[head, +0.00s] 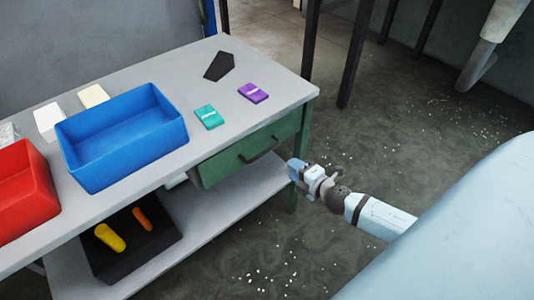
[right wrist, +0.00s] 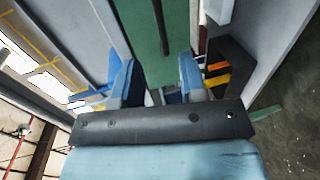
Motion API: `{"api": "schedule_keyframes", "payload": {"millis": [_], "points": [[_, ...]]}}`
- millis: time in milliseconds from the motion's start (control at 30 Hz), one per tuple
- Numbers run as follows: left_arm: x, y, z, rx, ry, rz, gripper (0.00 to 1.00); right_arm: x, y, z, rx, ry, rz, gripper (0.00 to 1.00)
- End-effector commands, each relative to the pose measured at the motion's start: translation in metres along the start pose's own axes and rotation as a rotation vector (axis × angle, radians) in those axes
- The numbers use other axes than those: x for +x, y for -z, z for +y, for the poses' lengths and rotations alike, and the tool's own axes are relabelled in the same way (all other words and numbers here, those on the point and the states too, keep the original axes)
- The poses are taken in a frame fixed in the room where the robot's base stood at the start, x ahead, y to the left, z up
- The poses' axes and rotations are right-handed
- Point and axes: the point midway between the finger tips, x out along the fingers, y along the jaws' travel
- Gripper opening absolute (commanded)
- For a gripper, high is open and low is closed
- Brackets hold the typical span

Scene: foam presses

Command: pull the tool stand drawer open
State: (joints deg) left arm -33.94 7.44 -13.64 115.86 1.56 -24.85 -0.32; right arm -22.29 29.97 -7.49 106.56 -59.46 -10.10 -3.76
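The tool stand's green drawer (head: 225,166) sits under the right end of the grey worktop and looks shut or nearly so. Its dark bar handle (head: 262,152) is on the front face. My right gripper (head: 294,169) is a little to the right of the handle, apart from it in the head view. In the right wrist view my right gripper (right wrist: 156,72) has its two blue fingers spread with nothing held. The green drawer front (right wrist: 140,25) and the dark handle (right wrist: 159,25) show beyond the fingers. My left gripper is out of view.
On the grey worktop (head: 200,155) are a blue bin (head: 120,140), a red bin (head: 25,195), a teal pad (head: 209,117), a purple pad (head: 253,93) and a black piece (head: 219,66). A dark tray (head: 130,250) stands on the lower shelf. Floor beside the stand is clear.

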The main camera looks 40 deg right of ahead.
Motion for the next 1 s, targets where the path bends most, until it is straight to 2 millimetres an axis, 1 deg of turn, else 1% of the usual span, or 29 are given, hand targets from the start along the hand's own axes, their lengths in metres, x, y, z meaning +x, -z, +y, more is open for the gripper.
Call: {"api": "schedule_keyframes", "payload": {"millis": [167,500,700,833,1000], "points": [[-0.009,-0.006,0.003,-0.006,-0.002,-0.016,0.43,0.019,-0.001,0.004,-0.005,-0.003,0.000,0.39],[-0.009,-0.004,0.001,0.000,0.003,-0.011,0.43,0.087,0.000,0.004,-0.002,-0.003,-0.001,0.39],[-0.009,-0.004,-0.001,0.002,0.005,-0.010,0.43,0.119,0.000,0.002,0.000,-0.002,-0.001,0.39],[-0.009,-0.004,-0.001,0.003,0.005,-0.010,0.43,0.131,0.000,0.002,0.000,-0.001,-0.001,0.39],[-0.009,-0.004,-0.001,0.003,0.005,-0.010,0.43,0.136,0.000,0.001,-0.001,0.000,0.000,0.39]]}}
